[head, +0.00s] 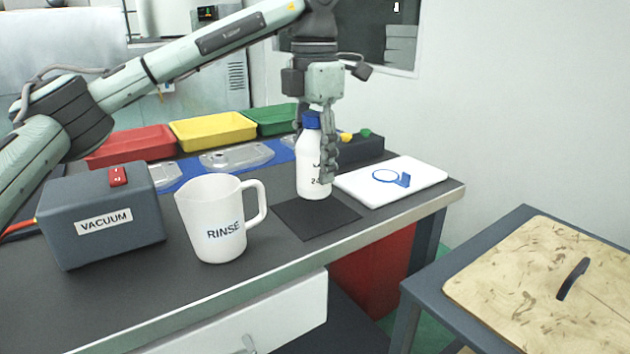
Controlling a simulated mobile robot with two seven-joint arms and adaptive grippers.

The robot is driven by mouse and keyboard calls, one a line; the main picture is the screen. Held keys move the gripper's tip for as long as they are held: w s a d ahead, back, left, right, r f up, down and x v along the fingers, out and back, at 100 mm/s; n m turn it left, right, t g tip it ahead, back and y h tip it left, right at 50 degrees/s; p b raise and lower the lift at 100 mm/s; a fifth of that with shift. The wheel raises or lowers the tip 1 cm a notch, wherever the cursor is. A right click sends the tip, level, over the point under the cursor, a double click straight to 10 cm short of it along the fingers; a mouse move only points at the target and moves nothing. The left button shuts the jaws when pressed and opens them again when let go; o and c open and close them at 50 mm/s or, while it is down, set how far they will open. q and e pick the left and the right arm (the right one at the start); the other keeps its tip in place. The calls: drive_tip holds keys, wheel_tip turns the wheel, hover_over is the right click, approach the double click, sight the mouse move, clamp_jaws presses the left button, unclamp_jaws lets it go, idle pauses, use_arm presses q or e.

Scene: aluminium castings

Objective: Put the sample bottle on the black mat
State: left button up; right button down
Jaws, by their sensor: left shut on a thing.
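The sample bottle (311,167) is white with a blue cap and stands upright in the middle of the head view. My left gripper (322,160) comes down from above and is shut on the bottle, with a finger along its right side. The black mat (300,219) lies flat on the dark bench top. The bottle's base shows over the back part of the mat; I cannot tell whether it touches the mat or hangs just above it. My right gripper is not in view.
A white RINSE jug (211,218) stands left of the mat, and a grey VACUUM box (103,217) farther left. A white board (392,182) with a blue ring (391,177) lies to the right. Red (130,145), yellow (212,130) and green (274,119) trays line the back.

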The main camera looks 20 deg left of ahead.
sight(315, 113)
use_arm(q)
drive_tip(key=shift+f, duration=1.8)
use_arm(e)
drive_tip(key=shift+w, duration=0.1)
use_arm(q)
drive_tip(key=shift+f, duration=0.1)
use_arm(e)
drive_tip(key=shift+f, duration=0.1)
use_arm(q)
drive_tip(key=shift+f, duration=0.1)
drive_tip(key=o, duration=1.4)
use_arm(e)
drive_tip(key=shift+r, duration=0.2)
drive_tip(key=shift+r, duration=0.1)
use_arm(q)
wheel_tip(315, 113, up, 9)
drive_tip(key=shift+r, duration=0.15)
wheel_tip(315, 113, up, 2)
drive_tip(key=shift+r+p, duration=0.2)
drive_tip(key=shift+p, duration=0.3)
drive_tip(key=shift+r, duration=0.35)
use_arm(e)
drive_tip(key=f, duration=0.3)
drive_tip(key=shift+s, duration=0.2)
